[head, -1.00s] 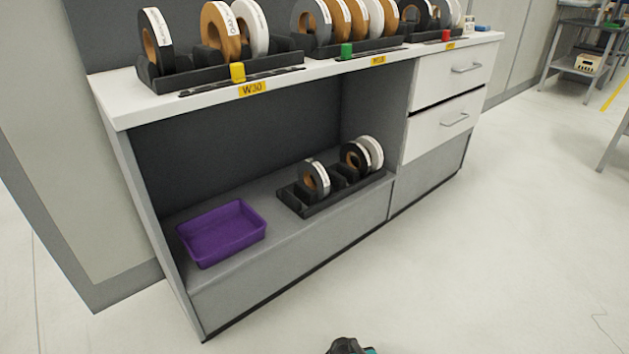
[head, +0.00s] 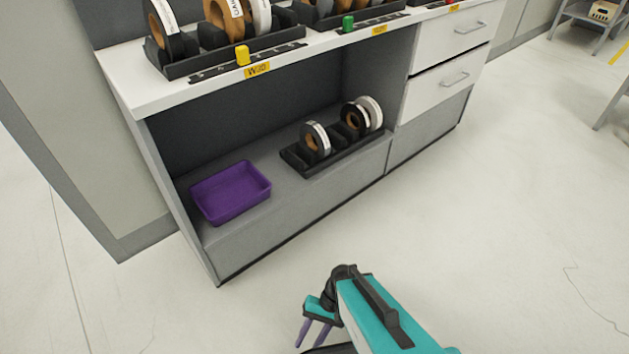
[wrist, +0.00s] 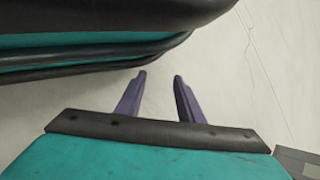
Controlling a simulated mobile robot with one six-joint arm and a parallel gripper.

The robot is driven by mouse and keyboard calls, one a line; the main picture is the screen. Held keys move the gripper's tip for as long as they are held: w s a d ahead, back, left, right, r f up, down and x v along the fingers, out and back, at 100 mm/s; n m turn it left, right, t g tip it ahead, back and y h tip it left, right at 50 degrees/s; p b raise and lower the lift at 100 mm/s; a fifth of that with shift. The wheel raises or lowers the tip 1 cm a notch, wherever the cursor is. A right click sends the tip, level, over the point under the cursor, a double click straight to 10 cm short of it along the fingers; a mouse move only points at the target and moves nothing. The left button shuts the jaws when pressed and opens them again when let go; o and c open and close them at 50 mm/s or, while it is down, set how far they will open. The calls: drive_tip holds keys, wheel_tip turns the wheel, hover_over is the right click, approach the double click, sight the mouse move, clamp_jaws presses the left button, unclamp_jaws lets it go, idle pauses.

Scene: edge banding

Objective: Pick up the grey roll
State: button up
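A dark grey roll (head: 311,140) with a brown core and a pale label stands upright in a black rack (head: 300,162) on the lower shelf. It sits at the rack's left part, apart from a black roll (head: 350,117) and a white roll (head: 373,110) at the right end. My gripper (head: 311,338) is low over the floor in front of the cabinet, well away from the rolls. Its purple fingers are apart with nothing between them, as the wrist view (wrist: 160,76) shows. No roll shows in the wrist view.
A purple tray (head: 231,192) lies on the lower shelf, left of the rack. The white countertop (head: 140,98) overhangs this open shelf and carries more racked rolls, cut off at the top edge. Drawers (head: 447,82) are at the right. The floor in front is clear.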

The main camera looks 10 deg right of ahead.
drive_tip(key=s+d+r+n+h+p, duration=0.1)
drive_tip(key=d+r+p, duration=0.3)
drive_tip(key=r+p, duration=0.9)
drive_tip(key=d+r+h+p, duration=0.3)
drive_tip(key=d+r+p, duration=0.1)
drive_tip(key=r+p, duration=0.9)
drive_tip(key=s+d+r+n+h+p, duration=0.1)
drive_tip(key=d+r+p, duration=0.3)
drive_tip(key=r+p, duration=0.9)
drive_tip(key=p, duration=0.3)
drive_tip(key=shift+s+d+n+h, duration=0.2)
drive_tip(key=shift+s+n+h, duration=0.1)
drive_tip(key=shift+h, duration=0.1)
drive_tip(key=shift+c, duration=0.4)
